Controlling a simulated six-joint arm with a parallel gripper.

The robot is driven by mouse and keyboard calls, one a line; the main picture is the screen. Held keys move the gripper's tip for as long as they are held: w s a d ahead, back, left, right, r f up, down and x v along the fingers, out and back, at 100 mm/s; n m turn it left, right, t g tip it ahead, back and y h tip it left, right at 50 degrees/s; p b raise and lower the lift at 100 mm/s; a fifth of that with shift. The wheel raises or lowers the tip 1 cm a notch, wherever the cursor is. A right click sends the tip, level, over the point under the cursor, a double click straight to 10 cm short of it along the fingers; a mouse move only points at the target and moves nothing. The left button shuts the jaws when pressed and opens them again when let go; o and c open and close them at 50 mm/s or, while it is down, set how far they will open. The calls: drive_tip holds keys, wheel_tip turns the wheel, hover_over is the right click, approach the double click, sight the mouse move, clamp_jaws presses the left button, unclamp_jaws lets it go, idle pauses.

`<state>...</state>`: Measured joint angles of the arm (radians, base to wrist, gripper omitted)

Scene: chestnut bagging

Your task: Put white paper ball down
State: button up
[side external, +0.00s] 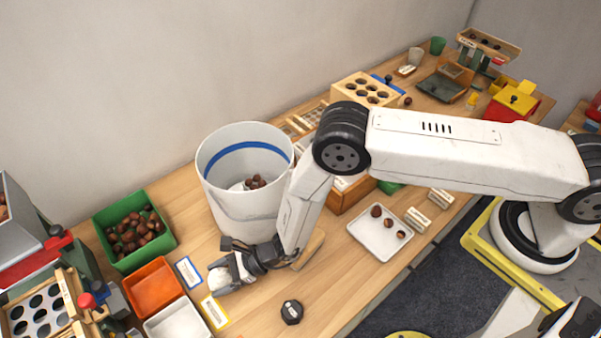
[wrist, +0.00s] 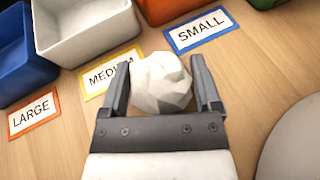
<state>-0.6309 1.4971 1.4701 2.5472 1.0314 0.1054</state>
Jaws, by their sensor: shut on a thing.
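The white paper ball (wrist: 162,82) is a crumpled, faceted lump between the two fingers of my gripper (wrist: 162,90) in the wrist view. My gripper is shut on it. In the side external view, my gripper (side external: 222,274) is low over the wooden table, and the paper ball (side external: 218,281) shows partly at its tip. The ball is beside the yellow-edged MEDIUM card (wrist: 110,72), which it partly covers in the wrist view. I cannot tell whether the ball touches the table.
A white bucket (side external: 232,205) holding chestnuts stands just behind my gripper. An orange tray (side external: 153,287), a white tray (side external: 177,322) and a green bin (side external: 108,246) of chestnuts are to the left. A black knob-like object (side external: 291,312) lies in front. The blue-edged SMALL card (wrist: 200,31) is near.

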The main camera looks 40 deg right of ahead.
drive_tip(key=shift+f, duration=0.2)
drive_tip(key=o, duration=1)
drive_tip(key=shift+r, duration=0.2)
drive_tip(key=shift+s+d+r, duration=0.2)
drive_tip(key=shift+d+r, duration=0.05)
drive_tip(key=shift+d, duration=0.4)
drive_tip(key=v, duration=0.3)
drive_tip(key=shift+s+d+r, duration=0.15)
drive_tip(key=shift+d, duration=0.15)
wheel_tip(320, 180, up, 7)
drive_tip(key=shift+a, duration=0.15)
